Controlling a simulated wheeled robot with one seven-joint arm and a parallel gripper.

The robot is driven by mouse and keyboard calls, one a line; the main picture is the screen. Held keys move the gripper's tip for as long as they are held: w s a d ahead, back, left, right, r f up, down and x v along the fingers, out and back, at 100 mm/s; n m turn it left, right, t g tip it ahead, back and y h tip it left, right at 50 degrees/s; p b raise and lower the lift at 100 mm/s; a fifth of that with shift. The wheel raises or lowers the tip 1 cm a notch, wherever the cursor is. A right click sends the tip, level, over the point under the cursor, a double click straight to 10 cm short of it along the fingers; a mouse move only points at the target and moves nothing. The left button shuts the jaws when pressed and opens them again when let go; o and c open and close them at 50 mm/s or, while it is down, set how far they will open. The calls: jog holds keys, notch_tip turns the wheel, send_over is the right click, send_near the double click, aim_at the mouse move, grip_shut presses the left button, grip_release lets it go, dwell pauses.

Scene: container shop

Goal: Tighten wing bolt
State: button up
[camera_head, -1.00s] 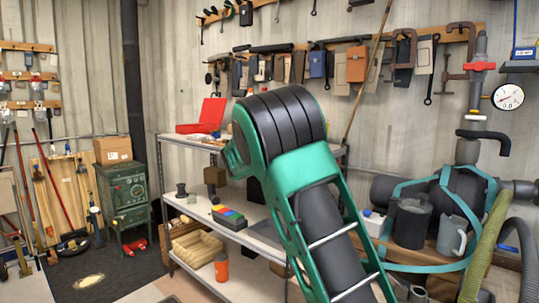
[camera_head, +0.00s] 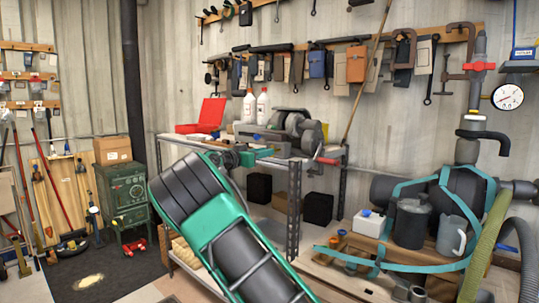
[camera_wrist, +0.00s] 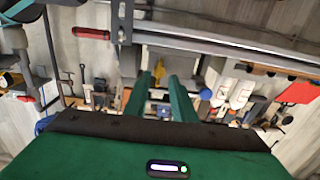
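No wing bolt can be made out for certain. A small yellow piece (camera_wrist: 159,70) shows between my fingertips in the wrist view; I cannot tell whether it is the bolt or whether the fingers touch it. My gripper (camera_wrist: 160,78) has its two green fingers apart. In the head view my gripper (camera_head: 262,156) is small and partly hidden, at the front left edge of the shelf top, beside a grey machine (camera_head: 298,126) with round parts. The machine has a red handle (camera_head: 327,160), which also shows in the wrist view (camera_wrist: 92,33).
Two white bottles (camera_head: 262,105) and an open red toolbox (camera_head: 205,115) stand behind on the metal shelf (camera_head: 296,190). Black boxes (camera_head: 318,208) sit on its lower level. Tools hang on the wall.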

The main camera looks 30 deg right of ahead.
jog(key=shift+x, duration=2.3)
grip_shut()
